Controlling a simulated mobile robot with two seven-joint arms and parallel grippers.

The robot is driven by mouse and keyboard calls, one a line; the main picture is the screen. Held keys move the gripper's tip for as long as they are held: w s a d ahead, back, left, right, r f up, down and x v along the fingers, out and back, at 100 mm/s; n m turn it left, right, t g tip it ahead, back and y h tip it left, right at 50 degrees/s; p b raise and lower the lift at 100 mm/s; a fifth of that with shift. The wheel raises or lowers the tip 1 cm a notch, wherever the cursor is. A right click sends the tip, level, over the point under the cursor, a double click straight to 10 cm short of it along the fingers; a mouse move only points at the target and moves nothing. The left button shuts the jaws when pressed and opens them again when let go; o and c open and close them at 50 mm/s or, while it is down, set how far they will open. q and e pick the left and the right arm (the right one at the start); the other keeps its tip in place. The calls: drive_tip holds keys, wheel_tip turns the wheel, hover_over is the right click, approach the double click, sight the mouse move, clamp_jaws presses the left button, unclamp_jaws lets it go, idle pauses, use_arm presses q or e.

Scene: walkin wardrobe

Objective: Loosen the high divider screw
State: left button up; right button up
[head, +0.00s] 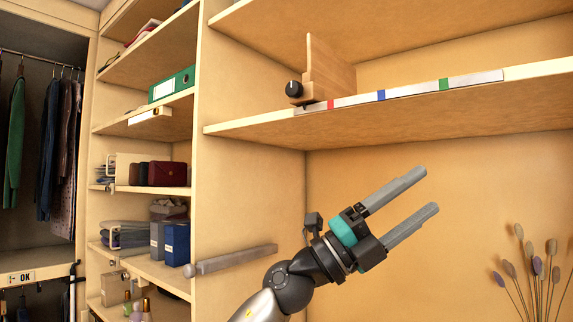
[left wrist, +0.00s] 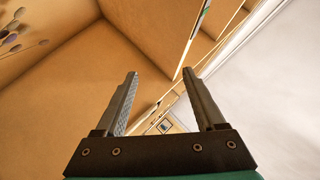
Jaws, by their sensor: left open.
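The high divider (head: 330,72) is a wooden piece standing upright on the high shelf. Its screw, a round black knob (head: 294,89) with a white mark, sits at the divider's lower front, left of a pale strip (head: 415,92) with red, blue and green marks along the shelf edge. My left gripper (head: 426,190) is open and empty, below the shelf and to the right of the knob, well apart from it. The left wrist view shows its two fingers (left wrist: 160,74) spread with nothing between them; I cannot make out the screw there. My right gripper is not in view.
The high shelf (head: 260,128) overhangs the arm. A grey bar (head: 237,258) juts out at lower left. Dried stems (head: 535,265) stand at lower right. Shelves at left hold a green binder (head: 172,84) and boxes. The space under the shelf is mostly clear.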

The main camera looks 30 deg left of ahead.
use_arm(q)
drive_tip(key=s+d+r+m+g+p, duration=0.1)
drive_tip(key=s+d+r+m+g, duration=0.1)
drive_tip(key=s+r+m+g, duration=0.4)
drive_tip(key=n+t+y+p, duration=0.1)
drive_tip(key=n+t+y, duration=0.7)
drive_tip(key=y, duration=1.1)
approach(291, 88)
drive_tip(key=w+p, duration=0.1)
drive_tip(key=w, duration=0.1)
drive_tip(key=w+f+m+t+p, duration=0.1)
drive_tip(key=w+p, duration=0.1)
drive_tip(key=w, duration=0.1)
drive_tip(key=w+d+f+m+t+p, duration=0.1)
drive_tip(key=w, duration=0.2)
drive_tip(key=shift+w, duration=0.15)
drive_tip(key=shift+a, duration=0.1)
drive_tip(key=shift+c, duration=0.3)
clamp_jaws()
